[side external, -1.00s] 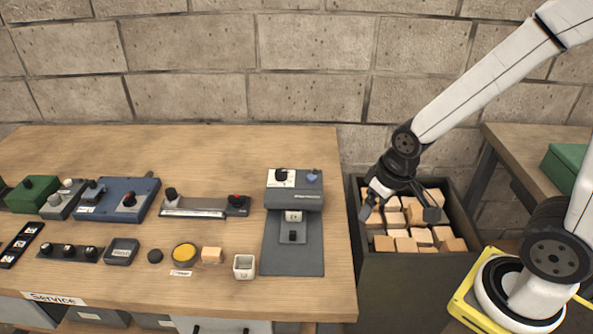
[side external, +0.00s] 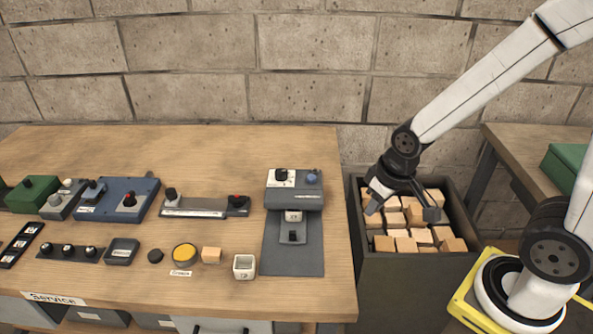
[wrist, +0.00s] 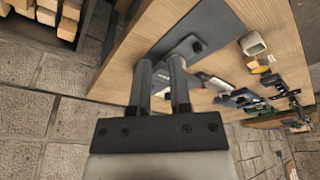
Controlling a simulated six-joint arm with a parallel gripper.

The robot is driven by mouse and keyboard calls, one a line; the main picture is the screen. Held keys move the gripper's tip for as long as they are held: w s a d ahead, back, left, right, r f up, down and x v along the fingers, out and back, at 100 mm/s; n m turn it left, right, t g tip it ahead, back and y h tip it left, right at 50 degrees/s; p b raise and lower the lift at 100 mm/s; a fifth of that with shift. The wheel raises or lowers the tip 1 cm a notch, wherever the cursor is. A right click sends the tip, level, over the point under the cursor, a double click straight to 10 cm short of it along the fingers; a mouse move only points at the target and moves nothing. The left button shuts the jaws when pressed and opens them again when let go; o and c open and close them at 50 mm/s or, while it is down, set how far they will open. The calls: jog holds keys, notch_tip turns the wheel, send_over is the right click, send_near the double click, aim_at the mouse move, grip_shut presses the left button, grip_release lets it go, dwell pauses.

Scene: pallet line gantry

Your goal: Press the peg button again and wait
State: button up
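No control is clearly marked as the peg button. A grey machine (side external: 294,198) with a black knob (side external: 281,174) and a blue knob (side external: 312,177) stands at the table's right end, over a dark plate (side external: 310,262). A small black part (side external: 292,237) sits in front of it. A yellow round button (side external: 185,254) with a label stands further left. My gripper (side external: 403,211) is open and empty, above the crate right of the table and apart from every control. In the wrist view, my gripper (wrist: 160,66) shows a clear gap between its fingers.
The dark crate (side external: 415,290) holds several wooden blocks (side external: 418,237). A white cup (side external: 244,267), a loose block (side external: 211,255) and a black disc (side external: 155,256) are on the table (side external: 210,297). Several devices line its left side; its back strip is clear. A brick wall is behind.

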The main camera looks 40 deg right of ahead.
grip_shut()
dwell(1.2)
jog(key=shift+w, duration=0.1)
notch_tip(320, 180, up, 3)
jog(key=n+t, duration=0.7)
jog(key=n, duration=0.1)
send_over(315, 178)
jog(key=shift+w+r, duration=0.15)
jog(key=shift+f, duration=4.4)
